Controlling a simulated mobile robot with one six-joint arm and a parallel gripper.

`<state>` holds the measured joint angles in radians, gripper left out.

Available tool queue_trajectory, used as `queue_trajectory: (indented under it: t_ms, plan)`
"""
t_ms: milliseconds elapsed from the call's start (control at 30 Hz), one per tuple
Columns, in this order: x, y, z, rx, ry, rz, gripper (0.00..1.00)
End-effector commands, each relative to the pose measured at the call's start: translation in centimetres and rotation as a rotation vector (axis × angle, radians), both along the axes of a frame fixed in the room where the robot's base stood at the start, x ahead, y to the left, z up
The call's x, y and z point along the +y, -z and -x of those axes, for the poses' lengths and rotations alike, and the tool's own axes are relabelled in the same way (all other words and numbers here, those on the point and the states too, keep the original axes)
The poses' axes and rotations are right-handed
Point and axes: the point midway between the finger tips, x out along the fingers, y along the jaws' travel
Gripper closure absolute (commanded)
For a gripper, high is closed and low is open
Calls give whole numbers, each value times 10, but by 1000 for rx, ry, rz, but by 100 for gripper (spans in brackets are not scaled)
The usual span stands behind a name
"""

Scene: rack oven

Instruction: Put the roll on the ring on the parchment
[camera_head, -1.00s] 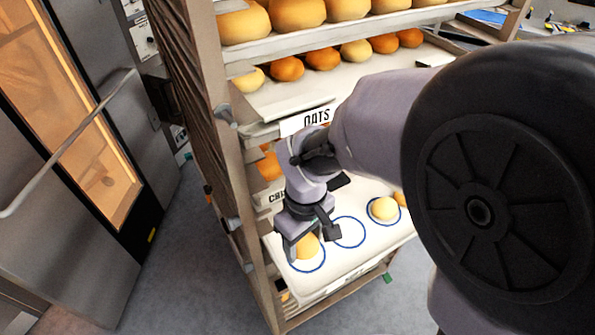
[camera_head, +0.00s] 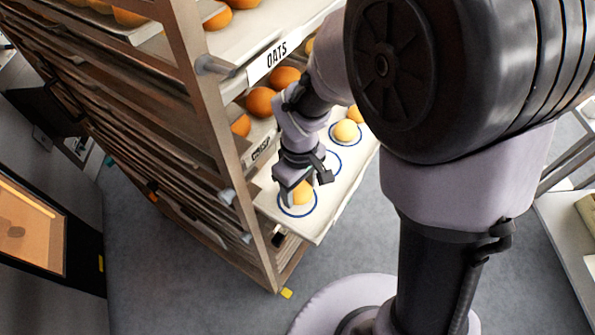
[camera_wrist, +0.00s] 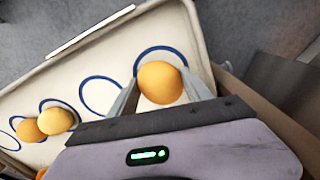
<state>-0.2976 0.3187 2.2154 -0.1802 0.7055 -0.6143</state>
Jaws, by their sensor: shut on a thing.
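The roll (camera_head: 302,193) is pale golden and round, and my gripper (camera_head: 294,196) is shut on it. In the wrist view the roll (camera_wrist: 160,83) sits between the two fingers of my gripper (camera_wrist: 160,88). A blue ring (camera_wrist: 150,49) on the white parchment (camera_wrist: 115,53) shows around and behind the roll. From these views I cannot tell whether the roll touches the parchment. A second ring (camera_wrist: 97,92) beside it is empty. Other rolls, one of them this one (camera_wrist: 54,121), sit at further rings to the left.
The tray (camera_head: 333,220) sticks out of a tall rack, whose post (camera_head: 222,130) stands close to my gripper. Shelves of rolls and a label reading OATS (camera_head: 270,60) are above. An oven door (camera_head: 30,235) stands at the left. The floor is clear in front.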

Motion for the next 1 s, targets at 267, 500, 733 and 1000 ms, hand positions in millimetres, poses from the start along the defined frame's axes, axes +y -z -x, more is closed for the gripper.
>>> queue_trajectory:
  t_ms: [267, 500, 733, 1000]
  plan:
    - [0, 19, 0, 0, 0, 0, 83]
    - [0, 22, 0, 0, 0, 0, 29]
    - [0, 22, 0, 0, 0, 0, 21]
    - [0, -8, -1, -3, 1, -1, 21]
